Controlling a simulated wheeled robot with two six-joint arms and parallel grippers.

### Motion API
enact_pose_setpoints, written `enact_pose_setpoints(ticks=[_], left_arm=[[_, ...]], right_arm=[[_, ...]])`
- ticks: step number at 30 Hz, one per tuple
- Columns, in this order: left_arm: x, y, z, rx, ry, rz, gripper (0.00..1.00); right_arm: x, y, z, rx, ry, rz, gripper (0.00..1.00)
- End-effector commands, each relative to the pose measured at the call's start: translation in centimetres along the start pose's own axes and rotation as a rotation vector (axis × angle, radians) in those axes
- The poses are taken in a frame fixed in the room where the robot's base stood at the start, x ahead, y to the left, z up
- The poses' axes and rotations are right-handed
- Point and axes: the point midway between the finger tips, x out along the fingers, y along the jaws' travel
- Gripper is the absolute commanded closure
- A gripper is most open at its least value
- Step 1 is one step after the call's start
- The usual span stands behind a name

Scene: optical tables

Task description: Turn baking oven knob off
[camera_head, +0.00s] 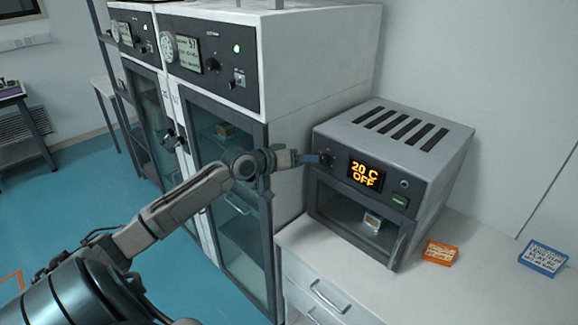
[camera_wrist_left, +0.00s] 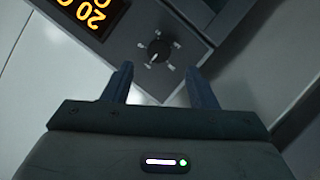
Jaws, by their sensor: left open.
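The baking oven (camera_head: 345,205) is a grey box with a slotted top, standing on a white counter. Its display (camera_head: 365,174) reads "20 C OFF" in orange. The round black knob (camera_wrist_left: 158,51) is on the oven front panel, with its pointer and marks around it in the left wrist view. My left gripper (camera_head: 322,159) reaches to the display's left side in the head view. In the left wrist view its two fingers (camera_wrist_left: 158,85) are apart, with the knob ahead and between them; I see no contact. My right gripper is not in view.
Tall glass-door cabinets (camera_head: 310,105) stand to the left. A small item lies behind the oven glass.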

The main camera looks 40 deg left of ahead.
Motion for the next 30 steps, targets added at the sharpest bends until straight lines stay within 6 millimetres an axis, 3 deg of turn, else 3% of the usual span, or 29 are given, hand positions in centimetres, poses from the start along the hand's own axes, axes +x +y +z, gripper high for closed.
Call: enact_pose_setpoints(ticks=[12, 30], left_arm=[[-3.8, -0.4, 0.0, 0.004, 0.001, -0.009, 0.48], [-4.8, 0.0, 0.0, -0.001, -0.002, 0.001, 0.48]], right_arm=[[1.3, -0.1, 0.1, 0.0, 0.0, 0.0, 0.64], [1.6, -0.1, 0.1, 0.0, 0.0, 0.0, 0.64]])
